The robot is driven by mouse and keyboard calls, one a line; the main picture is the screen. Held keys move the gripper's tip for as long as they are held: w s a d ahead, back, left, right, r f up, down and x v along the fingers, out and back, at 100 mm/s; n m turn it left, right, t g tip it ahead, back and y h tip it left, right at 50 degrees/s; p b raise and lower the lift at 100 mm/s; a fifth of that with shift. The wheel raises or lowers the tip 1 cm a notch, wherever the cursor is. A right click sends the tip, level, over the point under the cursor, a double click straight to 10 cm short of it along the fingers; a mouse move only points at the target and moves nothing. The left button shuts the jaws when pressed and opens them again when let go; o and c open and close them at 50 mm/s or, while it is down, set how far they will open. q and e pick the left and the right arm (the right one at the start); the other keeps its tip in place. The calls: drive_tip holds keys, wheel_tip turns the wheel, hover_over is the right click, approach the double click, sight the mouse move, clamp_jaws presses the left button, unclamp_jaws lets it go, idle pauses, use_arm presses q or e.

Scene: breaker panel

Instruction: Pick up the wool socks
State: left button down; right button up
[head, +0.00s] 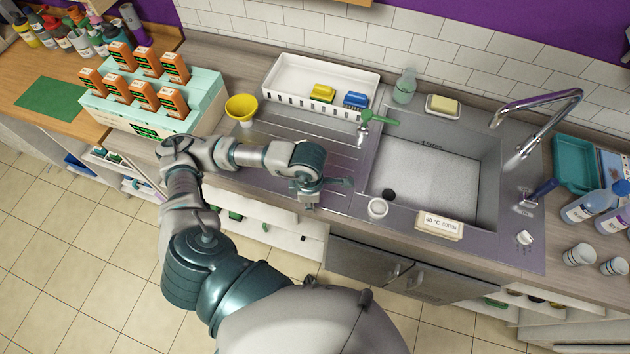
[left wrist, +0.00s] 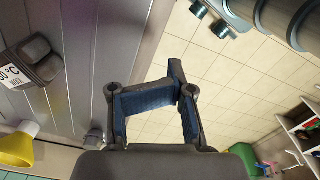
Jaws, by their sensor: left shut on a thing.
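The wool socks (left wrist: 35,62) are a dark grey folded bundle with a white label, of which "0 °C" and "WOOL" can be read. They lie on the grey drainboard at the left of the left wrist view; in the head view my left arm hides them. My left gripper (head: 325,192) hangs over the front edge of the counter, apart from the socks. In the left wrist view its fingertips (left wrist: 182,92) meet, with floor visible between the fingers. It is shut, but what it holds cannot be made out. My right gripper is not in view.
A yellow funnel (head: 241,107) stands behind my left forearm. A cream bundle with a "60 °C" label (head: 439,226) and a white cup (head: 377,208) are at the front of the sink (head: 480,165). A white tray (head: 285,75) stands behind the drainboard.

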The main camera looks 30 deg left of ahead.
use_arm(q)
drive_tip(key=s, duration=0.1)
drive_tip(key=s+d, duration=0.1)
drive_tip(key=s, duration=0.1)
drive_tip(key=shift+r+p, duration=0.2)
drive_tip(key=shift+p, duration=0.2)
drive_tip(key=shift+c, duration=1.9)
unclamp_jaws()
drive_tip(key=shift+w, duration=0.1)
